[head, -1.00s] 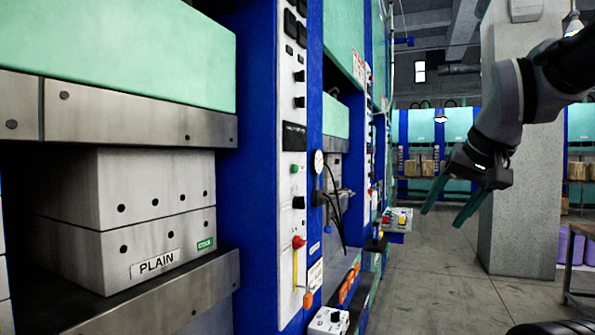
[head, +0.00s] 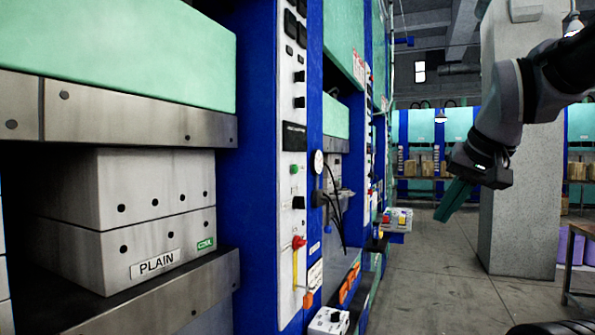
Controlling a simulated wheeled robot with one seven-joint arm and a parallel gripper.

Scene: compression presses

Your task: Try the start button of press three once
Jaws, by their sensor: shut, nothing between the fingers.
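The nearest press (head: 255,180) stands on the left, with a tall white control panel (head: 291,220) on its blue column. I cannot read which one is press three. My gripper (head: 446,214) hangs over the aisle at the right, pointing down and left, its green fingers shut together and empty. It is clear of all panels.
A steel mould marked PLAIN (head: 158,215) sits in the nearest press. A small white control box (head: 329,321) and a yellow-and-red button box (head: 398,218) jut from the row. A concrete pillar (head: 522,160) stands right. The aisle floor (head: 430,285) is clear.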

